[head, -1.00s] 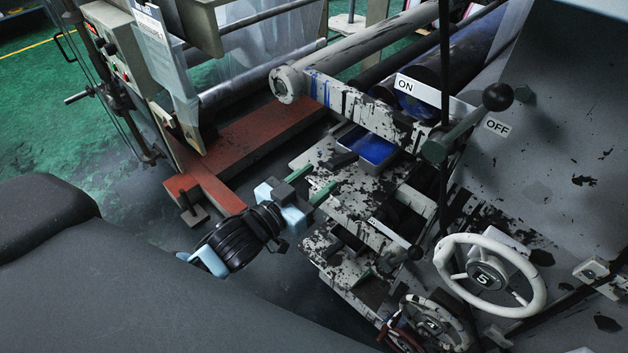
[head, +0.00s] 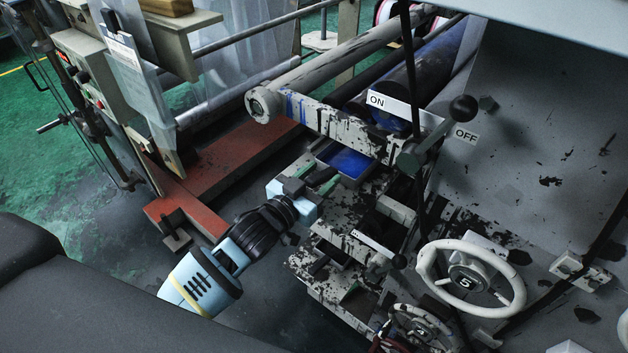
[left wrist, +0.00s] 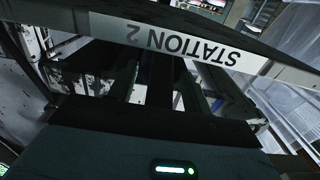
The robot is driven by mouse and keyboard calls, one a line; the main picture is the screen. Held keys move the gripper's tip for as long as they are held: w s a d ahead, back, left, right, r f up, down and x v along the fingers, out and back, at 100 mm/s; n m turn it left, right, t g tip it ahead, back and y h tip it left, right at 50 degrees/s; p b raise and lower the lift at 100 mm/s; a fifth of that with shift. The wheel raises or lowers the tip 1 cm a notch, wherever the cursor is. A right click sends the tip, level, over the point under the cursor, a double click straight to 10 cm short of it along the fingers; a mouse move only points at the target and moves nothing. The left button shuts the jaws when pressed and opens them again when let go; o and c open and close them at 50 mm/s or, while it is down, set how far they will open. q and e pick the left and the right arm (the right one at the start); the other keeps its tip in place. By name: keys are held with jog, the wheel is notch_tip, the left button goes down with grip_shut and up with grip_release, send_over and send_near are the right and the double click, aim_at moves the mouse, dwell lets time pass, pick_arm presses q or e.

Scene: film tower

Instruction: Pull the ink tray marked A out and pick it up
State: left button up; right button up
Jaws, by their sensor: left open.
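A tray with bright blue ink (head: 347,160) sits in the paint-chipped machine frame, under the bar below the rollers. No letter A can be read on it. My left gripper (head: 323,182), with green fingers and light-blue blocks, is just to the lower left of the tray, pointing at its near end. The gripper is open and I see nothing between its fingers. In the left wrist view its dark fingers (left wrist: 160,85) are in deep shade, and the tray cannot be made out clearly. My right gripper is not in view.
A bar labelled STATION 2 (left wrist: 203,47) crosses the left wrist view. A lever with a black knob (head: 462,108) stands between ON and OFF labels. A white handwheel marked 5 (head: 470,280) is at the lower right. A red beam (head: 235,160) lies left of the tray.

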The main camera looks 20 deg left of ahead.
pick_arm(q)
grip_shut()
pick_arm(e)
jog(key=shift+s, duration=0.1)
pick_arm(q)
jog(key=shift+s, duration=0.15)
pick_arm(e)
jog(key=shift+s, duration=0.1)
